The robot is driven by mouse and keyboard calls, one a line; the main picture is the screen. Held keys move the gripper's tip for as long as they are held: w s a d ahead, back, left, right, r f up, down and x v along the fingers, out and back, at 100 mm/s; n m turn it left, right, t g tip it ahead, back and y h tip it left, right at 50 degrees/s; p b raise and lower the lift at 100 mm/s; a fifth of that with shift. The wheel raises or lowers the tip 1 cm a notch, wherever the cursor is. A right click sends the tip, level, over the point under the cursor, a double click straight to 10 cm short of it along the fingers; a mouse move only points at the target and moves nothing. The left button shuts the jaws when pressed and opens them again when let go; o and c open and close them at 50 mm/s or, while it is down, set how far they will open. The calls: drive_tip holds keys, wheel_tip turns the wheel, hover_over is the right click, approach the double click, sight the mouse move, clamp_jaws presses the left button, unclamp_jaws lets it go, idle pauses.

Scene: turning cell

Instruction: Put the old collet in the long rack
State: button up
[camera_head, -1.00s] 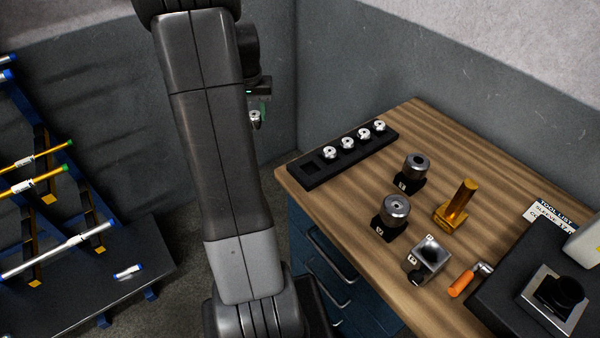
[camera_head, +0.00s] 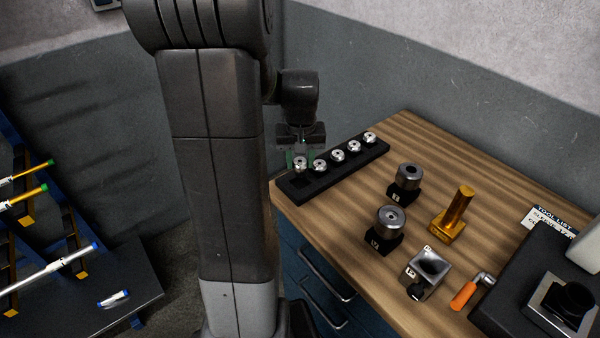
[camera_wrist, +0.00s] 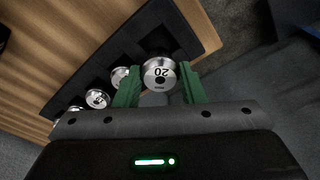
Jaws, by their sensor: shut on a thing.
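The old collet (camera_head: 300,163) is a small silver cylinder; in the wrist view it is the collet marked 20 (camera_wrist: 159,74). My gripper (camera_head: 301,160) is shut on it, with a green finger on each side. The long rack (camera_head: 333,171) is a black bar along the table's left edge. The held collet is over the rack's near-left end, by the empty square pocket. I cannot tell whether it touches the rack. Several other silver collets (camera_head: 338,155) sit in a row in the rack beside it.
On the wooden table (camera_head: 420,140) stand two dark round holders (camera_head: 408,178), a brass post (camera_head: 456,212), a grey block (camera_head: 428,268) and an orange-handled tool (camera_head: 468,292). A black machine base (camera_head: 505,285) is at right. A bar stand (camera_head: 75,285) is at left.

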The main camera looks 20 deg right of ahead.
sight(300, 162)
drive_tip(key=shift+f, duration=2.1)
drive_tip(key=shift+f, duration=0.25)
drive_tip(key=o, duration=1.1)
drive_tip(key=shift+r, duration=0.1)
drive_tip(key=shift+c, duration=0.2)
drive_tip(key=shift+r, duration=0.1)
drive_tip(key=shift+r, duration=0.6)
drive_tip(key=r, duration=0.3)
drive_tip(key=s+r, duration=0.1)
drive_tip(key=r, duration=0.7)
drive_tip(key=shift+s+a, duration=0.2)
drive_tip(key=shift+s, duration=0.05)
